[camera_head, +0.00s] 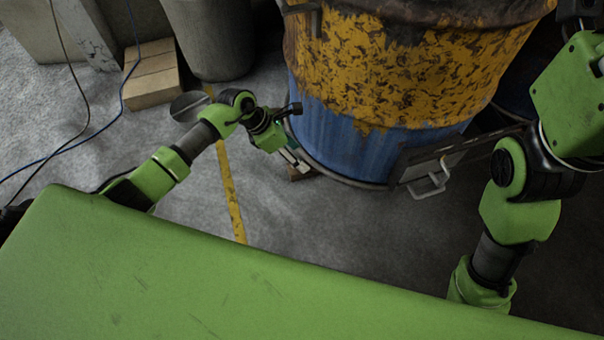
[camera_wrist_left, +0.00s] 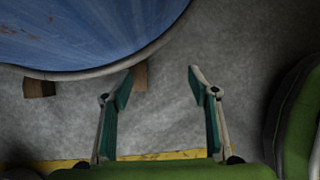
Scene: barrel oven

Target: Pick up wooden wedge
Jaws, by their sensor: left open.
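A small brown wooden wedge (camera_wrist_left: 140,77) sits on the floor at the rim of the blue barrel, partly hidden behind the left finger in the left wrist view. A second brown wooden piece (camera_wrist_left: 38,88) is under the barrel's edge further left. In the head view a bit of brown wood (camera_head: 299,175) shows beneath my left gripper (camera_head: 295,160). That gripper, seen in the wrist view (camera_wrist_left: 160,80), is open, with nothing held between its fingers. The near wedge is beyond the left fingertip, not centred between the fingers.
The blue and yellow rusty barrel (camera_head: 385,75) stands close beside my left gripper, with a metal handle (camera_head: 430,182) at its lower right. A cardboard-coloured box (camera_head: 152,75) and a grey bin (camera_head: 212,40) stand back left. A yellow floor line (camera_head: 230,190) crosses clear floor.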

